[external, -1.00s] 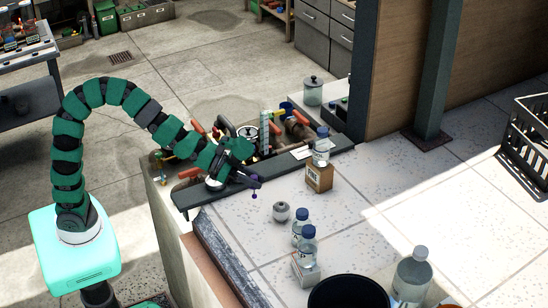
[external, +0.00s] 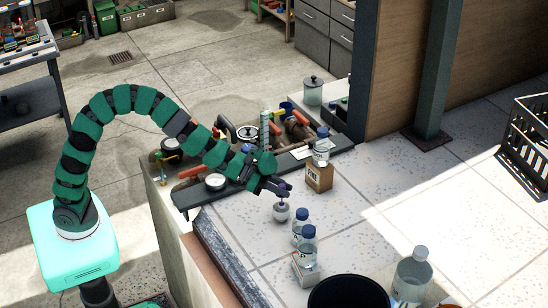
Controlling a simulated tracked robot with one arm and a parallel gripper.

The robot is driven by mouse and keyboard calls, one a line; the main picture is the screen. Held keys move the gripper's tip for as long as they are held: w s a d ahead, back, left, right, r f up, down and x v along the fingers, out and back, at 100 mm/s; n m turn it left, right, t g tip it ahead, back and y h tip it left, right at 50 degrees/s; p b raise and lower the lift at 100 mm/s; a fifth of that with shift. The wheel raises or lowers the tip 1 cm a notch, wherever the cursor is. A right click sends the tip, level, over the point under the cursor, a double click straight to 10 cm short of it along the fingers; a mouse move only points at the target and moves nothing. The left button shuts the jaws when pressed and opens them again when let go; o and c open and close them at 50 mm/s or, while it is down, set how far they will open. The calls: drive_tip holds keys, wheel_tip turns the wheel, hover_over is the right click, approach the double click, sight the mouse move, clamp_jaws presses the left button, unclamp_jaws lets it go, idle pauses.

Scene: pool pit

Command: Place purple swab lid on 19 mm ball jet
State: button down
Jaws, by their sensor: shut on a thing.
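My gripper (external: 284,190) is shut on the purple swab lid (external: 281,202). The lid hangs below the fingers, and the fingers hide part of it. Its purple lower end is right at the top of a small, round, grey-white fitting, which looks like the 19 mm ball jet (external: 281,213). The ball jet sits on the pale tiled deck. I cannot tell whether the lid touches the jet or is just above it.
Two small blue-capped bottles (external: 304,240) stand just right and in front of the jet. A brown box (external: 319,178) with a bottle on it stands behind. A black bucket (external: 348,291) and a large clear bottle (external: 411,275) are nearer. The deck left of the jet is clear.

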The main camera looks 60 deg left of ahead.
drive_tip(key=shift+f, duration=0.2)
drive_tip(key=c, duration=1.3)
unclamp_jaws()
drive_tip(key=shift+s+r, duration=0.1)
drive_tip(key=shift+r, duration=0.05)
drive_tip(key=b+v, duration=0.2)
drive_tip(key=v, duration=1)
